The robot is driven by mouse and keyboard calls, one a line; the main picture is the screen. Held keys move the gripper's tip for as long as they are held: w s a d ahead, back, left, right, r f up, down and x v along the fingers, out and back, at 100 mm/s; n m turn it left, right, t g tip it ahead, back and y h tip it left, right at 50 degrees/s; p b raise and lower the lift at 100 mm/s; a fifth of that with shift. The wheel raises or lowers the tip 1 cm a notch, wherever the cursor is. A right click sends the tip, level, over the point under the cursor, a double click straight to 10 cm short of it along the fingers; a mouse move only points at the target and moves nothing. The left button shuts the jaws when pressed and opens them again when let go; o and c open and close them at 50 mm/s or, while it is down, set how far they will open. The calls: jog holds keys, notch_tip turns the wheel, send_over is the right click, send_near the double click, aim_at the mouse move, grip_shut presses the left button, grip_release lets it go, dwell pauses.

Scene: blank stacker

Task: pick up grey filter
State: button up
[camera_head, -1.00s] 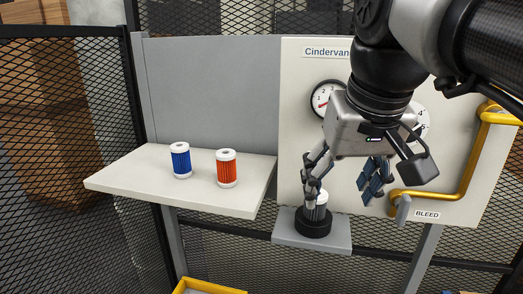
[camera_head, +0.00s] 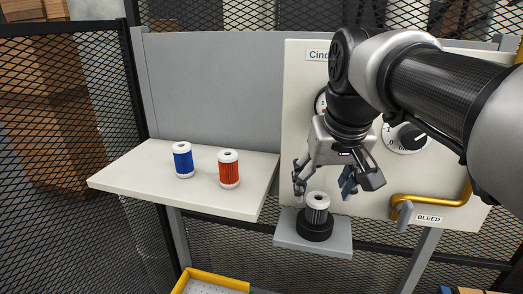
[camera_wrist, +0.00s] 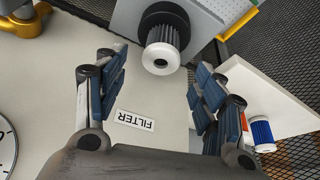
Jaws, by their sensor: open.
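The grey filter (camera_head: 317,206), with a white top cap, stands upright in a black round holder (camera_head: 314,228) on a small grey shelf (camera_head: 341,240). My gripper (camera_head: 325,190) is open and empty just above the filter, with a finger toward each side. In the wrist view, the grey filter (camera_wrist: 161,51) appears ahead of the open fingers, roughly centred between them. My gripper's two blue-padded fingers (camera_wrist: 155,88) are spread wide and touch nothing visible.
A blue filter (camera_head: 183,160) and a red filter (camera_head: 229,170) stand on a white shelf (camera_head: 130,177) at left. Behind is a panel with a dial (camera_head: 404,137) and a yellow pipe (camera_head: 440,200) by the BLEED label. A yellow-rimmed bin (camera_head: 212,280) is below.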

aim_at(319, 198)
jog(key=x, duration=0.5)
jog(key=shift+f, duration=0.4)
jog(key=shift+s, duration=0.1)
jog(key=shift+c, duration=0.2)
jog(key=shift+r, duration=0.1)
jog(key=c, duration=1.2)
